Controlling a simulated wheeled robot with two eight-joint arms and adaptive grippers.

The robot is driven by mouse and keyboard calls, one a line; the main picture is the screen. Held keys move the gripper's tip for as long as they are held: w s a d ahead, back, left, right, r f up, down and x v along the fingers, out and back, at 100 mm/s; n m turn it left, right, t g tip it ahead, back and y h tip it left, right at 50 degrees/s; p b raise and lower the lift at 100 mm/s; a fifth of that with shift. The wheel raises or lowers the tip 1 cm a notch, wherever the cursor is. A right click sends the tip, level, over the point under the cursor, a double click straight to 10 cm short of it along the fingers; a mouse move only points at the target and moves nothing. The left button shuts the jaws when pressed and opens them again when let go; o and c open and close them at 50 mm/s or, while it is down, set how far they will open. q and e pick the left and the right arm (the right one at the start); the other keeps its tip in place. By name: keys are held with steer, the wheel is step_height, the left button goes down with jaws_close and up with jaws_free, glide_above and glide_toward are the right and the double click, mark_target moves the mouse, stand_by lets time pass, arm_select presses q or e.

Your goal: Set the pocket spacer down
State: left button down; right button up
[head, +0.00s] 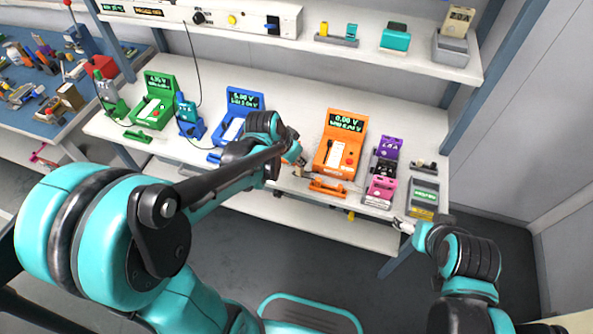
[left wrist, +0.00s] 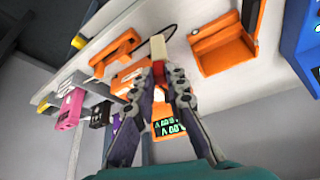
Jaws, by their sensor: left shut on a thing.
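My left gripper (head: 299,165) is above the bench's front part, just left of the orange tester (head: 335,143). In the left wrist view, its fingers (left wrist: 166,78) are closed on a slim cream piece with a red part, which looks like the pocket spacer (left wrist: 158,46). The piece sticks out past the fingertips; in the head view it is too small to make out clearly. An orange open-sided holder (left wrist: 225,45) is beside the spacer in the wrist view. My right gripper (head: 403,225) is at the bench's front right edge; its jaw state is unclear.
An orange handled piece (head: 328,187) lies at the front edge. Purple (head: 390,148) and pink (head: 381,188) blocks stand right of the orange tester. Blue (head: 240,112) and green (head: 155,100) testers stand left. A shelf (head: 350,52) overhangs the back.

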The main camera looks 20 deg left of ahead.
mark_target(297, 168)
arm_select(q)
steer(key=shift+a+f+b, duration=0.15)
steer(key=shift+f+b, duration=0.85)
steer(key=shift+f, duration=1.1)
steer(key=shift+f, duration=0.2)
steer(key=c, duration=1.5)
jaws_free()
steer(key=shift+c, duration=0.2)
steer(key=shift+r, duration=0.1)
